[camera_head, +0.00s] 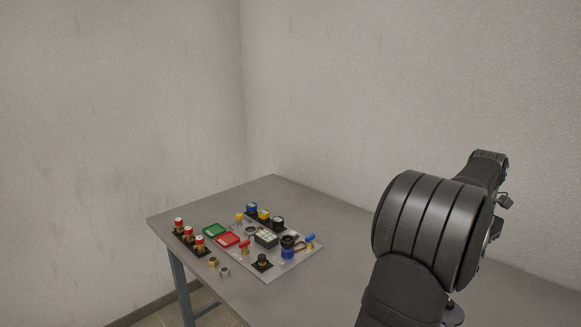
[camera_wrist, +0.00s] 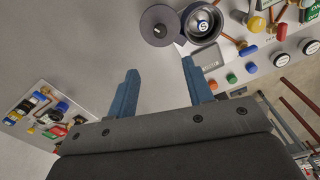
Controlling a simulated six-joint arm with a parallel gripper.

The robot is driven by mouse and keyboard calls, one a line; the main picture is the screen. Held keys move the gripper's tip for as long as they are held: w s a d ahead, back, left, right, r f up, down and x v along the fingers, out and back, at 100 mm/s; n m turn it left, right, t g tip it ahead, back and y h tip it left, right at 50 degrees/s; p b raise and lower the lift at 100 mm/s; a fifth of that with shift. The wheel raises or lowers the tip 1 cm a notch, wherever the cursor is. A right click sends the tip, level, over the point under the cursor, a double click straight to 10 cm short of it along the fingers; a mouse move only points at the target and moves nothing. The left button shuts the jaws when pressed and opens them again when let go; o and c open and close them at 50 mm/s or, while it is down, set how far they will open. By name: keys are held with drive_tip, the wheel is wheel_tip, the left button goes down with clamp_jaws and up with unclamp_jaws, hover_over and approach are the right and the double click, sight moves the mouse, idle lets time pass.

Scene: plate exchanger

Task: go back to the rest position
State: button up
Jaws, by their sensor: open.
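My gripper (camera_wrist: 160,66) shows in the wrist view with its two blue fingers well apart and nothing between them. A plain grey surface lies beyond the fingers. In the head view my dark arm fills the right side and reaches toward the back right. The fingers cannot be clearly made out there. The arm is well to the right of the parts board (camera_head: 285,262) on the table.
The wrist view shows a grey disc (camera_wrist: 159,26), a dark round part (camera_wrist: 202,22) and a panel with coloured buttons (camera_wrist: 232,78) close by.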

wheel_tip(320, 180, down, 15)
drive_tip(key=shift+d+f, duration=0.1)
drive_tip(key=shift+f, duration=0.1)
drive_tip(key=d+m, duration=0.1)
drive_tip(key=m, duration=0.1)
drive_tip(key=s+d+m, duration=0.1)
drive_tip(key=m, duration=0.1)
drive_tip(key=shift+s+r+m, duration=0.1)
drive_tip(key=shift+m, duration=0.2)
drive_tip(key=m, duration=0.1)
drive_tip(key=s+d+m, duration=0.1)
drive_tip(key=m, duration=0.2)
drive_tip(key=shift+s+d, duration=0.2)
drive_tip(key=shift+s, duration=0.15)
drive_tip(key=shift+s+d+m, duration=0.1)
drive_tip(key=shift+s+m, duration=0.6)
drive_tip(key=shift+m, duration=0.85)
drive_tip(key=shift+s+d+m, duration=0.1)
drive_tip(key=shift+s+m, duration=0.6)
drive_tip(key=shift+m, duration=0.8)
drive_tip(key=shift+s+d+m, duration=0.1)
drive_tip(key=shift+s+m, duration=0.6)
drive_tip(key=shift+m, duration=0.85)
